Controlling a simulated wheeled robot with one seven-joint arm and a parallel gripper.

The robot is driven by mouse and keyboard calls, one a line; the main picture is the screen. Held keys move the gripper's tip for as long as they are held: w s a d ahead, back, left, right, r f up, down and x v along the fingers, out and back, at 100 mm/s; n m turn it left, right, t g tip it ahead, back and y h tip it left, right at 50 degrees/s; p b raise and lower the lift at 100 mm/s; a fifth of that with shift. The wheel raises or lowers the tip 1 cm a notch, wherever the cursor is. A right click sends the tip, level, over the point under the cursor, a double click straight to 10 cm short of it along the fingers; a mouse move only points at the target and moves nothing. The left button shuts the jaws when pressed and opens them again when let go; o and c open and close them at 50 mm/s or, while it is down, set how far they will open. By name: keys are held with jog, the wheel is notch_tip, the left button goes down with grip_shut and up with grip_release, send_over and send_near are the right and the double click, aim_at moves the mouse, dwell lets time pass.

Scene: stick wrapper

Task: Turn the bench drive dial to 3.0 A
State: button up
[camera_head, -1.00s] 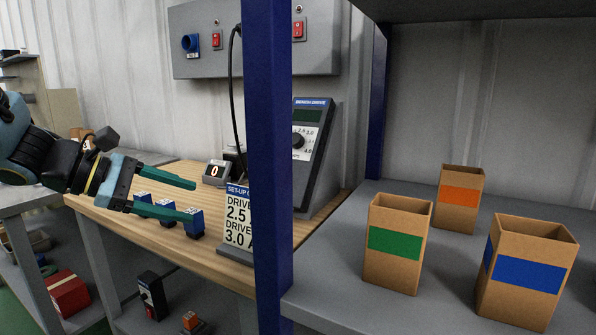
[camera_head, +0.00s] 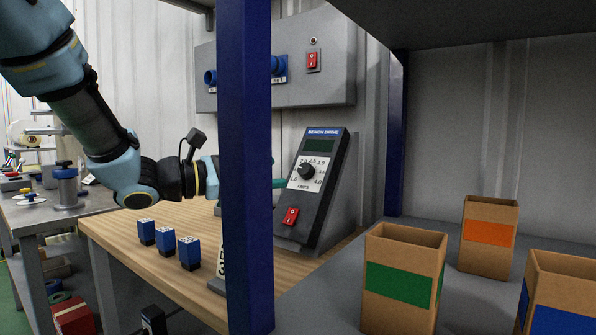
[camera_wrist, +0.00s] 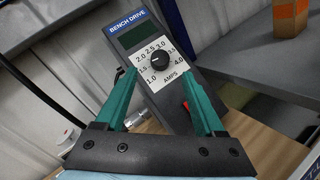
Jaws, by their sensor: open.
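The bench drive (camera_head: 325,215) is a dark sloped box with a small display and a red rocker switch (camera_head: 290,216). Its black dial (camera_head: 306,171) sits on a white scale marked 1.0 to 4.0 amps. The wrist view shows the dial (camera_wrist: 160,62) from the front; I cannot tell which value its pointer marks. My gripper (camera_wrist: 159,74) is open, its two teal fingers apart in front of the drive, the dial appearing between and just beyond their tips. Nothing is between them. In the head view the blue post hides most of my gripper; a bit of teal finger shows right of it.
The blue post (camera_head: 248,160) stands in front of the bench. Several small blue blocks (camera_head: 166,241) stand on the wooden bench top (camera_head: 125,235). The set-up card (camera_head: 222,260) is mostly hidden by the post. Cartons, including the green-labelled one (camera_head: 403,285), stand on the grey shelf at right.

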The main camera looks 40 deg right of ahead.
aim_at(302, 170)
jog(key=d, duration=0.3)
jog(key=s+d, duration=0.1)
jog(key=d, duration=0.2)
jog(key=shift+s+d, duration=0.15)
jog(key=shift+d, duration=0.1)
grip_shut()
dwell(0.3)
